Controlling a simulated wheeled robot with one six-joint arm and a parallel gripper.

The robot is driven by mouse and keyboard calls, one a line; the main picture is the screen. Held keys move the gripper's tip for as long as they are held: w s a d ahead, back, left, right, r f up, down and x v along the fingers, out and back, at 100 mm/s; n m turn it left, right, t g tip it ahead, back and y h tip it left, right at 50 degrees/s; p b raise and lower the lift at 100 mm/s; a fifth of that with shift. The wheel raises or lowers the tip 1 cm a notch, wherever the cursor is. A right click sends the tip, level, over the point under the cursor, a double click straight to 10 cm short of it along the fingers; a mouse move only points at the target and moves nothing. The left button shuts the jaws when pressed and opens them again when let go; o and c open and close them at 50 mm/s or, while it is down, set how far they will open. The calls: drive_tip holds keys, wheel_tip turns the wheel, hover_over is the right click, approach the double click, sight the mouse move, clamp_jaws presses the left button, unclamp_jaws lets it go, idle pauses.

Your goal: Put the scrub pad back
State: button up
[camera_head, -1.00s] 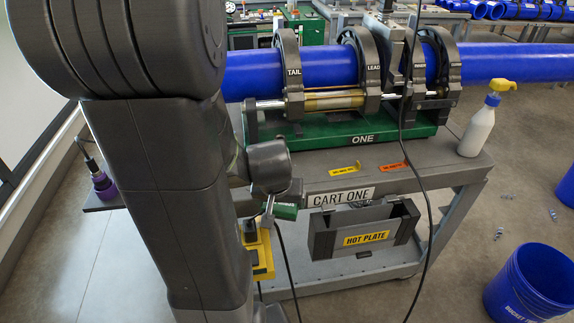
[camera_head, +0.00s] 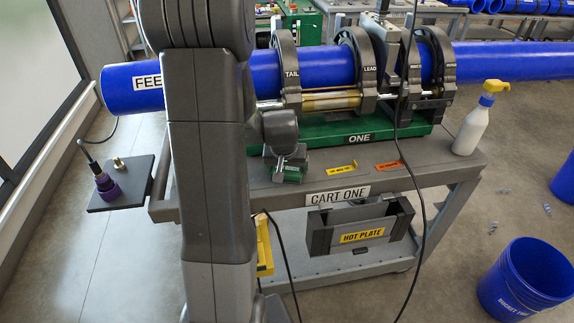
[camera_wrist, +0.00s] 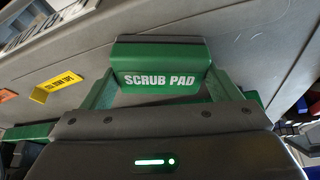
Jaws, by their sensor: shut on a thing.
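The scrub pad (camera_head: 291,174) is a small green block with a white SCRUB PAD label, which faces the camera in the wrist view (camera_wrist: 160,68). My gripper (camera_head: 286,160) is shut on it, with one green finger at each end of the pad in the wrist view. In the head view the pad shows over the front left part of the grey cart top (camera_head: 445,164), in front of the green base marked ONE. I cannot tell whether the pad touches the cart top.
A yellow tag (camera_head: 343,167) and an orange tag (camera_head: 388,165) lie right of the pad. A spray bottle (camera_head: 474,120) stands at the cart's right end. A blue pipe (camera_head: 320,66) sits in clamps behind. A black cable (camera_head: 420,200) hangs down the front. A hot plate holder (camera_head: 360,230) hangs below.

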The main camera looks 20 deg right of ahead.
drive_tip(key=shift+f, duration=0.15)
drive_tip(key=o, duration=1.2)
drive_tip(key=shift+c, duration=0.2)
drive_tip(key=shift+s+r, duration=0.1)
drive_tip(key=shift+r, duration=0.4)
drive_tip(key=v, duration=1.1)
drive_tip(key=shift+a+r, duration=0.1)
drive_tip(key=shift+a, duration=0.05)
